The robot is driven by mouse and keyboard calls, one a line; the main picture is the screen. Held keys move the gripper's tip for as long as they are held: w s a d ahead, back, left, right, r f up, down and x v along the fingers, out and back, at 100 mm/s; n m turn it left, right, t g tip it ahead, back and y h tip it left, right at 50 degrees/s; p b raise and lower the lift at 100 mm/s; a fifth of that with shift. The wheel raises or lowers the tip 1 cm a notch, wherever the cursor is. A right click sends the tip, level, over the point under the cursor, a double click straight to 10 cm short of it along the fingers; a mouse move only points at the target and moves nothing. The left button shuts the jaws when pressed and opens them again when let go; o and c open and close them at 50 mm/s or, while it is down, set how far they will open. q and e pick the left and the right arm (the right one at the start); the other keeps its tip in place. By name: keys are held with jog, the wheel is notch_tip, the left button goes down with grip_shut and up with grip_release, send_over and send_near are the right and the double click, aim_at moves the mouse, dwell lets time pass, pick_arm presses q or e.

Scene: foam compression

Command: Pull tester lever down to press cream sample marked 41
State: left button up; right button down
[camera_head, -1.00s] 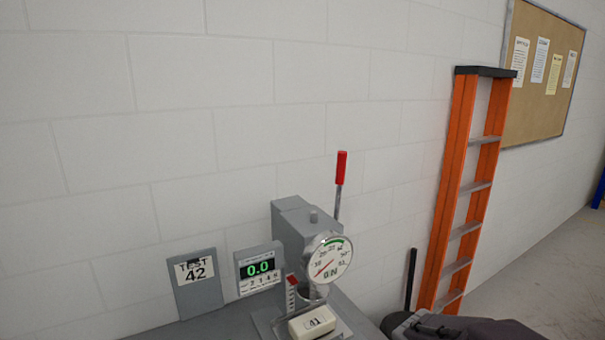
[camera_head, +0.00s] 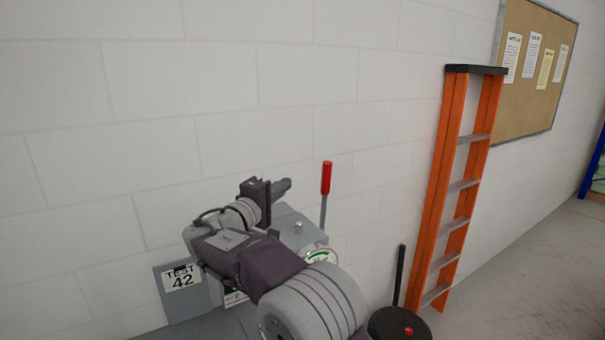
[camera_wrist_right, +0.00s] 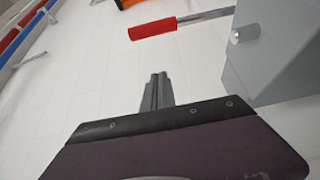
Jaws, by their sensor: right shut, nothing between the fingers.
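The tester (camera_head: 298,230) stands against the wall, its dial gauge (camera_head: 318,257) partly covered by my right arm. Its lever, a metal rod with a red grip (camera_head: 326,178), stands up at the tester's right side. My right gripper (camera_head: 284,187) is shut and empty above the tester, left of the red grip and apart from it. In the right wrist view, the shut fingers (camera_wrist_right: 157,90) point toward the red grip (camera_wrist_right: 152,30), with a gap between, and the grey tester body (camera_wrist_right: 280,60) is at right. The cream sample is hidden behind my arm. My left gripper is out of view.
A sign reading TEST 42 (camera_head: 182,290) stands left of the tester, and the digital display (camera_head: 235,298) is mostly covered. An orange ladder (camera_head: 460,190) leans at the wall on the right, with a dark upright bar (camera_head: 399,275) before it.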

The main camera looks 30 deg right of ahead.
jog(key=p+x, duration=0.6)
jog(key=x, duration=0.4)
jog(key=s, duration=0.2)
jog(key=s+d+p, duration=0.1)
jog(key=s, duration=0.1)
jog(key=shift+s+d+f, duration=0.15)
jog(key=shift+d, duration=0.05)
jog(key=shift+w+f, duration=0.1)
jog(key=shift+w, duration=0.1)
